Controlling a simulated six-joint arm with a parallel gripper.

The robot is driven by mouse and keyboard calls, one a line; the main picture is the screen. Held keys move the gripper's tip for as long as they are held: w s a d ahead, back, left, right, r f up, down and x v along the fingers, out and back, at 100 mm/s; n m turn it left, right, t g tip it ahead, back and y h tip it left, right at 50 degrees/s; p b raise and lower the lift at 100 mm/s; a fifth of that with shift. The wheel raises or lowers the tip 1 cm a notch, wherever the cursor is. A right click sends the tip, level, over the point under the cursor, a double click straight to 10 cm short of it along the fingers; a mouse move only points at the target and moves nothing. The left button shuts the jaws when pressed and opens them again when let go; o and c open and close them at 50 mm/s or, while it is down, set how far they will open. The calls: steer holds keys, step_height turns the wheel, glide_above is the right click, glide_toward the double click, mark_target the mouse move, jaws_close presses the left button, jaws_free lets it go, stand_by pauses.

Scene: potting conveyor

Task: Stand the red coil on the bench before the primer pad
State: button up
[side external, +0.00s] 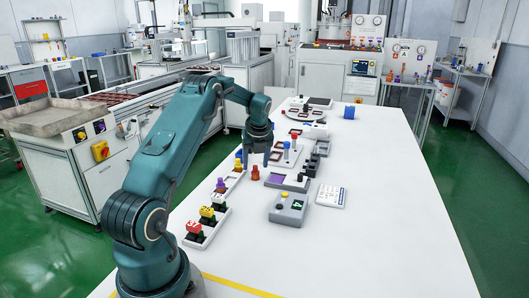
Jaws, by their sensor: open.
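A small red coil (255,173) stands upright on the white bench, left of a grey block with a purple square pad (277,180), which looks like the primer pad. My gripper (257,163) points down just above the red coil, with its fingers apart. The coil shows below the fingertips, and I cannot tell whether they touch it.
Trays of coloured pieces (207,220) line the bench's left side. The bench's right side is clear.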

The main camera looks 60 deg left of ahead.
steer(key=s+d+r+n+t, duration=0.15)
steer(key=d+r+n, duration=0.35)
steer(key=d+r, duration=0.9)
steer(key=s+d+f+n+t+h, duration=0.1)
steer(key=s+d+n+h, duration=0.1)
steer(key=s+d+n, duration=0.5)
steer(key=s+d+f+n+t+h, duration=0.1)
steer(key=s+d+n, duration=0.6)
steer(key=d, duration=0.7)
steer(key=shift+s+n+t+h, duration=0.2)
steer(key=shift+n+t+h, duration=0.25)
steer(key=shift+n+h, duration=0.35)
